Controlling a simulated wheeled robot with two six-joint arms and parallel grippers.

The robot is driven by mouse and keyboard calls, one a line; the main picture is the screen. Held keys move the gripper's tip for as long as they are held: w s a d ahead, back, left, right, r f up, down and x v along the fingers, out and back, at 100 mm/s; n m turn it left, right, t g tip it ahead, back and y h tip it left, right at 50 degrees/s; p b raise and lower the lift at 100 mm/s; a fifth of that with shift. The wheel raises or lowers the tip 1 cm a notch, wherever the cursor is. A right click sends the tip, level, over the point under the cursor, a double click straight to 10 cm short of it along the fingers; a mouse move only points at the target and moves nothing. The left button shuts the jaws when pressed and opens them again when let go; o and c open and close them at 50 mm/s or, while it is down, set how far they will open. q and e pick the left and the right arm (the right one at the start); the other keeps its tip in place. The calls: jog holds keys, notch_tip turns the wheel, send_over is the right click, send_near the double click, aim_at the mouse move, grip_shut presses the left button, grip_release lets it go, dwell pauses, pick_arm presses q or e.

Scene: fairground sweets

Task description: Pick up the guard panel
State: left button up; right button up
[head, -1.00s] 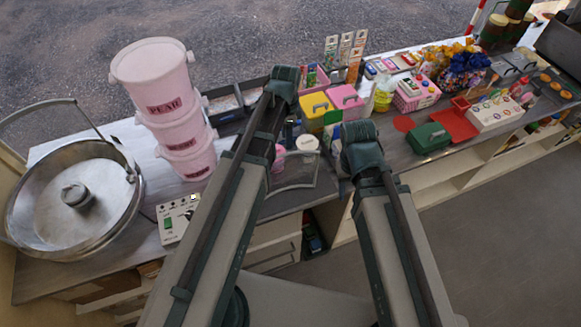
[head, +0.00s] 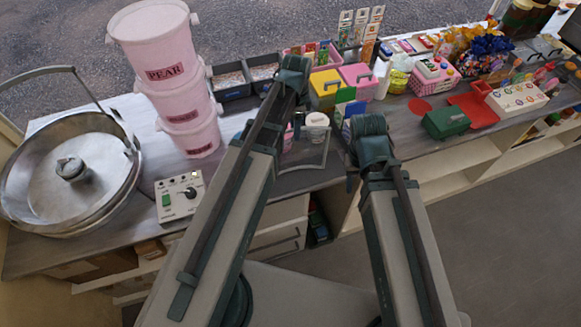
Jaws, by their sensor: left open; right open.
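The guard panel (head: 304,164), a clear sheet in a thin grey curved frame, stands near the counter's front edge, between my two arms. Its left part is hidden behind my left arm. My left gripper (head: 295,72) is at the far end of the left arm, above the counter and higher in the picture than the panel. My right gripper (head: 368,145) is at the end of the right arm, to the right of the panel and apart from it in the picture. Both grippers are open and empty; their fingertips are largely hidden.
Left are a metal floss pan (head: 105,205), stacked pink buckets (head: 172,75) and a control box (head: 179,197). A white-lidded jar (head: 317,120) stands behind the panel. Yellow (head: 327,86) and pink boxes are further back. A green box (head: 446,121) and red tray (head: 473,109) are right.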

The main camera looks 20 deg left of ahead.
pick_arm(q)
jog(key=shift+f, duration=0.1)
jog(key=f+b, duration=0.5)
jog(key=shift+s+a, duration=0.3)
jog(key=shift+a, duration=0.1)
grip_shut()
dwell(1.3)
